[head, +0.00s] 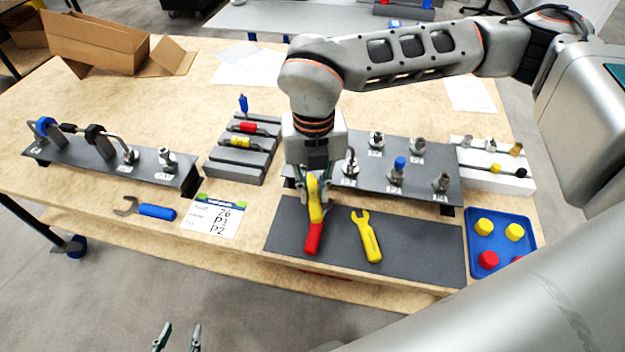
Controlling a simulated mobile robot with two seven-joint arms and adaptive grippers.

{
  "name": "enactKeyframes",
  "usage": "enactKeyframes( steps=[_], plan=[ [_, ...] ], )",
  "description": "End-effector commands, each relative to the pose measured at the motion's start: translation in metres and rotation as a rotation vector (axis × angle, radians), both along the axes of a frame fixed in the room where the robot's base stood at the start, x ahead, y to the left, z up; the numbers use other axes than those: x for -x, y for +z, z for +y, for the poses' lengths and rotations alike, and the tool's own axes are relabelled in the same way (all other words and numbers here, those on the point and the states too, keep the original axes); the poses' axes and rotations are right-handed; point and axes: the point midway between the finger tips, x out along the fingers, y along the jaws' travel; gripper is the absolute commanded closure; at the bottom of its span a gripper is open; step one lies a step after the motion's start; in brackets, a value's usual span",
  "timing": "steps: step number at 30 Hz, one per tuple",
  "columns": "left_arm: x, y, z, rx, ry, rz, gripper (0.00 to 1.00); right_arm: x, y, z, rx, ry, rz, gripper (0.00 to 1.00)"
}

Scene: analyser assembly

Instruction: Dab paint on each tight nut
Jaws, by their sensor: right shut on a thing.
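My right gripper (315,188) reaches down from above at the front edge of the right grey plate (430,182). It is shut on a yellow and red hand tool (313,232), red end toward the front over the dark mat (290,222). Several metal fittings with nuts (417,146) stand on the right plate; one has a blue top (400,163). More fittings stand on the left plate (75,158), such as a metal one (167,160). Nut tightness cannot be seen. My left gripper (178,338) is open and empty at the bottom, in front of the table.
A slotted grey rack (228,170) holds blue, red and yellow pieces. A yellow wrench (367,235) lies on the mat. A blue wrench (150,210) and a printed card (212,218) lie to its left. A blue tray (478,246) holds yellow and red caps. A cardboard box (95,42) stands behind.

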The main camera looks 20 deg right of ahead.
Motion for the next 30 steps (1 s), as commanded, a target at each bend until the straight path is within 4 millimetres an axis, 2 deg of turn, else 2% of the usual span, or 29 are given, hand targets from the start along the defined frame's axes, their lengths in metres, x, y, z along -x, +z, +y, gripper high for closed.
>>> enactKeyframes(
  steps=[6,13,30],
  plan=[
    [-0.001,0.003,0.0,0.0,0.001,-0.002,0.6,0.01,0.001,0.003,0.0,0.001,0.0,1.0],
    [-0.002,0.008,0.0,0.0,0.0,-0.006,0.6,0.011,0.008,0.003,0.0,0.0,-0.002,1.0],
    [-0.013,0.055,0.0,0.0,0.0,-0.036,0.6,0.011,0.084,0.003,0.0,-0.001,-0.003,1.0]
  ],
)
